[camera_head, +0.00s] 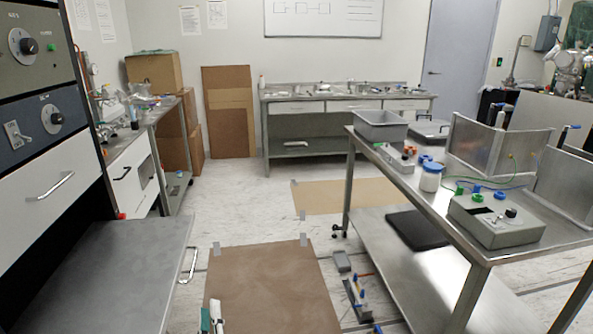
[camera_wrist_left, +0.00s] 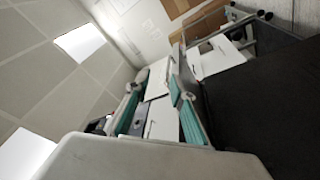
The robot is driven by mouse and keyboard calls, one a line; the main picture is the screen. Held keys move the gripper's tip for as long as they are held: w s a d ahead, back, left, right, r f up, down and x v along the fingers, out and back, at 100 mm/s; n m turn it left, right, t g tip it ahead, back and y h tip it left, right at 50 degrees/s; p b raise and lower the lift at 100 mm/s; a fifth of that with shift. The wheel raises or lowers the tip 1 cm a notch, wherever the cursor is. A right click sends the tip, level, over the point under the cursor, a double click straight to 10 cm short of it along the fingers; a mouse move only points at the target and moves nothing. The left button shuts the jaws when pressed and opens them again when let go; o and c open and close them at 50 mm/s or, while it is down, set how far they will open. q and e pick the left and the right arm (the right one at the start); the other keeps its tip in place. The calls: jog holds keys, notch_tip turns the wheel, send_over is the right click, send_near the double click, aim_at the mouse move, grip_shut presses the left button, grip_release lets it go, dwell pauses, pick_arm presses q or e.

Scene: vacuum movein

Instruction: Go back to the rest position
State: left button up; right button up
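My left gripper (camera_head: 212,317) shows only in part at the bottom edge of the head view, over the brown sheet on the floor. In the left wrist view, the same gripper (camera_wrist_left: 159,65) has its two teal-padded fingers apart, with white drawer fronts seen through the gap. Nothing is held between them. My right gripper is in neither view.
A grey metal shelf (camera_head: 105,275) with a handle juts out at the left. A steel cart (camera_head: 408,190) carrying a bin (camera_head: 380,126) and a control box (camera_head: 497,222) stands at the right. Brown sheeting (camera_head: 272,290) covers the floor between. Small parts (camera_head: 357,297) lie by the cart.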

pick_arm(q)
jog(key=s+d+f+m+g+h+p, duration=0.1)
jog(key=s+f+m+g+h, duration=0.2)
jog(key=s+m, duration=0.3)
jog(key=s+d+f+m+g+h, duration=0.1)
jog(key=s+f+m, duration=0.4)
jog(key=s, duration=0.5)
jog(key=s+d+f+m+g+h+p, duration=0.1)
jog(key=s+f+m+g+h, duration=0.3)
jog(key=s, duration=0.4)
notch_tip(320, 180, down, 2)
jog(key=d+m+h, duration=0.1)
jog(key=m, duration=0.1)
jog(key=shift+s+m+g+p, duration=0.3)
jog(key=shift+s+p, duration=0.05)
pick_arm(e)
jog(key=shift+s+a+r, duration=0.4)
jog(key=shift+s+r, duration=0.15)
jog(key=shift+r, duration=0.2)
pick_arm(q)
jog(key=shift+d, duration=0.1)
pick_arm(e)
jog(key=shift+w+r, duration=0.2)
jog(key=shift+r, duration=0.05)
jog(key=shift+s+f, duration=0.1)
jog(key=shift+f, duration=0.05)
